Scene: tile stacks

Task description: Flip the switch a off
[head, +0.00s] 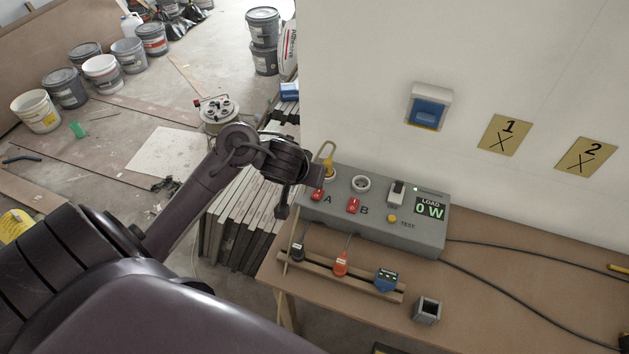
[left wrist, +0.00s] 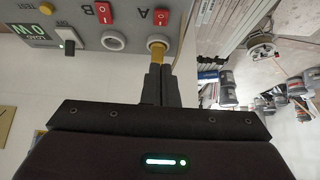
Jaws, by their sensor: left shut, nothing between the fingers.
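Switch A (head: 318,194) is a small red rocker beside the letter A, on the left end of a grey control box (head: 430,236) on the bench. In the left wrist view switch A (left wrist: 162,17) appears upside down near the top. My left gripper (left wrist: 160,72) is shut and empty. Its fingertips are close to a yellow piece (left wrist: 157,47) in the white ring socket by switch A, apart from the rocker; I cannot tell if they touch the yellow piece. In the head view the left wrist is just left of the box. My right gripper is not in view.
Red switch B (head: 353,205) sits right of A, with an empty ring socket (head: 361,184) behind it. The display (head: 430,209) reads LOAD 0 W. A wooden rack (head: 372,284) with several plugs stands in front. A blue wall unit (head: 430,112) hangs behind.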

